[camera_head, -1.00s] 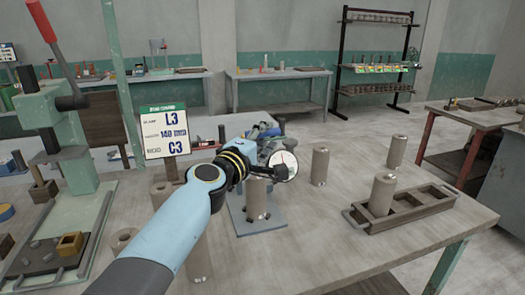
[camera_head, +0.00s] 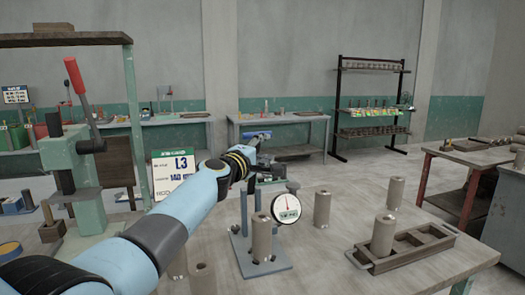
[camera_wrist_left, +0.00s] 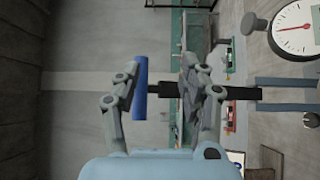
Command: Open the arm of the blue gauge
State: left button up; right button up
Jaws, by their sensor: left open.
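The blue gauge stands on the table, with its blue base plate (camera_head: 262,262), blue posts and a round white dial (camera_head: 286,207). A clay cylinder (camera_head: 261,240) stands upright on the plate. My left gripper (camera_head: 256,150) is above and behind the gauge. In the left wrist view my left gripper (camera_wrist_left: 160,76) is open, fingers on either side of the gauge's black arm (camera_wrist_left: 235,93). The arm's blue grip (camera_wrist_left: 140,88) lies close to the left finger; I cannot tell if they touch. The dial also shows in the left wrist view (camera_wrist_left: 297,28). My right gripper is out of view.
A clay cylinder (camera_head: 322,209) stands right of the gauge. A wooden tray (camera_head: 366,262) with a cylinder (camera_head: 383,235) lies further right, with another cylinder (camera_head: 396,192) behind. A green press (camera_head: 85,180) and a sign (camera_head: 173,178) stand at left.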

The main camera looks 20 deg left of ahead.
pick_arm(q)
jog(key=s+a, duration=0.2)
jog(key=s, duration=1)
jog(key=shift+f, duration=0.2)
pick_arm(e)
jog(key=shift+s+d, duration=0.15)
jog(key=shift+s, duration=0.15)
pick_arm(q)
jog(key=shift+a, duration=0.1)
